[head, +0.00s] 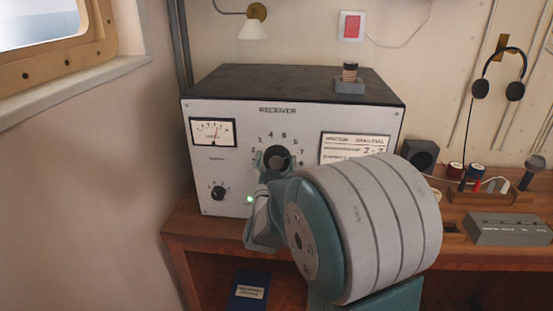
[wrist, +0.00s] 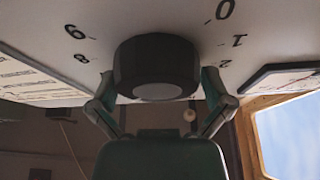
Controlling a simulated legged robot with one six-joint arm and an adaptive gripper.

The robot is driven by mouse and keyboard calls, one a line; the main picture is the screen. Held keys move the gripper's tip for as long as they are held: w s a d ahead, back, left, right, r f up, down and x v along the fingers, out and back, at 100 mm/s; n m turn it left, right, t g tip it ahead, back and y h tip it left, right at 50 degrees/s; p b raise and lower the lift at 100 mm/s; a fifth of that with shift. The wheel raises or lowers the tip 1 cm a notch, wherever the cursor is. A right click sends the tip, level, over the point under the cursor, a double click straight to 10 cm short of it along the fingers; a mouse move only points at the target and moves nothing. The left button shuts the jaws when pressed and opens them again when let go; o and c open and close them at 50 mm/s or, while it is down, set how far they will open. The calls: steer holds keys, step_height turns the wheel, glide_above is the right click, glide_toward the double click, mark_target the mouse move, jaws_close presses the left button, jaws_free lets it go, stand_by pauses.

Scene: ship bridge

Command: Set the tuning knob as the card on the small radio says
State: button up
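The receiver (head: 205,165) is a grey-white radio with a black top, standing on a wooden desk. Its dark tuning knob (head: 277,155) is ringed by a numbered scale; the knob's pointer is not clear. The card (head: 350,146) sits right of the knob, its lower part hidden by my arm; large characters look like "2-3", but the print is blurred. My gripper (head: 271,160) is at the knob. In the wrist view the knob (wrist: 157,68) lies between the two fingers of my gripper (wrist: 158,80), which seem slightly apart from its sides.
A meter (head: 213,132), a small lower knob (head: 217,193) and a lit green lamp (head: 250,199) share the panel. A grey box (head: 505,229) and microphone (head: 534,168) are at right. A blue book (head: 248,291) lies below the desktop.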

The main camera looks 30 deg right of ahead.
steer(key=v, duration=0.7)
steer(key=shift+a+f, duration=0.15)
steer(key=shift+a, duration=0.05)
steer(key=shift+s, duration=0.1)
